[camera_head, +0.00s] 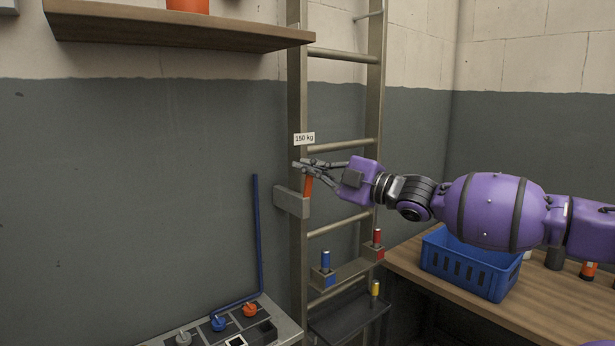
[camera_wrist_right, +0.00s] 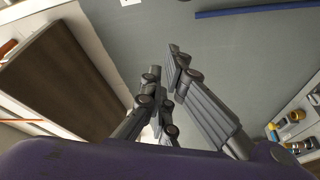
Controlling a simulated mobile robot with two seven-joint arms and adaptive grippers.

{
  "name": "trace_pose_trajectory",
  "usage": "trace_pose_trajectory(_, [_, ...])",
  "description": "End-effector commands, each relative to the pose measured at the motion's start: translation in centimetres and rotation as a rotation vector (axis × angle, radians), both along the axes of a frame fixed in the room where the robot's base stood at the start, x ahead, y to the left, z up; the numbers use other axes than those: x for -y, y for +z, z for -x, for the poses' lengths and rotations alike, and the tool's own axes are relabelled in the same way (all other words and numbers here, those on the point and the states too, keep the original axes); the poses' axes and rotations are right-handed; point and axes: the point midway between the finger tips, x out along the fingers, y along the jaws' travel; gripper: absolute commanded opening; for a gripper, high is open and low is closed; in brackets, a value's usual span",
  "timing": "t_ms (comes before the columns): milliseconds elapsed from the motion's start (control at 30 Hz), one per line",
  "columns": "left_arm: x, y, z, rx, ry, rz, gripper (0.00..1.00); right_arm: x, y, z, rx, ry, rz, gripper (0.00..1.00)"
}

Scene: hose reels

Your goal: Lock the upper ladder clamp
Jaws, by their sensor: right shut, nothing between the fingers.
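The metal ladder (camera_head: 297,90) stands against the wall. On its left rail sits a clamp with a grey block (camera_head: 291,203) and an orange lever (camera_head: 307,186) that points upward. My right gripper (camera_head: 297,167) is at the top of this lever, in front of the left rail. Its fingers are shut and hold nothing. Whether they touch the lever cannot be told. The fingers also show in the wrist view (camera_wrist_right: 170,85), where I cannot make out the clamp. My left gripper is not in view.
A 150 kg label (camera_head: 304,139) is on the rail just above the gripper. A wooden shelf (camera_head: 180,33) hangs upper left. A blue bar (camera_head: 257,230) leans at the wall. A blue crate (camera_head: 470,265) stands on the right bench. A panel with knobs (camera_head: 283,326) is below.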

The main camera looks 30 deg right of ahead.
Motion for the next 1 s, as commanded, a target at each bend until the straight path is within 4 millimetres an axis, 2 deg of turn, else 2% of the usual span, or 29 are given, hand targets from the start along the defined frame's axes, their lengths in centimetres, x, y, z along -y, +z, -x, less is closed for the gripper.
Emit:
trace_pose_trajectory(33, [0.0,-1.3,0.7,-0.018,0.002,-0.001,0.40,-0.4,-0.9,-1.1,-0.008,0.002,0.004,0.00])
trace_pose_trajectory(167, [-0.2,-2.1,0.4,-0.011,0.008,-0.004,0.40,-1.0,-0.6,-2.5,-0.008,0.001,0.003,0.00])
trace_pose_trajectory(200, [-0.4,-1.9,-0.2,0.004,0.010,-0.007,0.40,-0.7,-0.6,-2.7,-0.008,-0.003,0.003,0.00])
trace_pose_trajectory(300, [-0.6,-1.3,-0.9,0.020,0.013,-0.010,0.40,1.1,-0.6,-2.6,-0.003,-0.005,0.007,0.00])
trace_pose_trajectory(500, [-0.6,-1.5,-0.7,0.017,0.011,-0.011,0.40,2.5,-1.1,-2.6,0.000,-0.002,0.002,0.00])
trace_pose_trajectory(1000, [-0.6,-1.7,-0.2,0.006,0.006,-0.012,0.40,2.8,-1.1,-2.6,0.002,-0.001,-0.007,0.00])
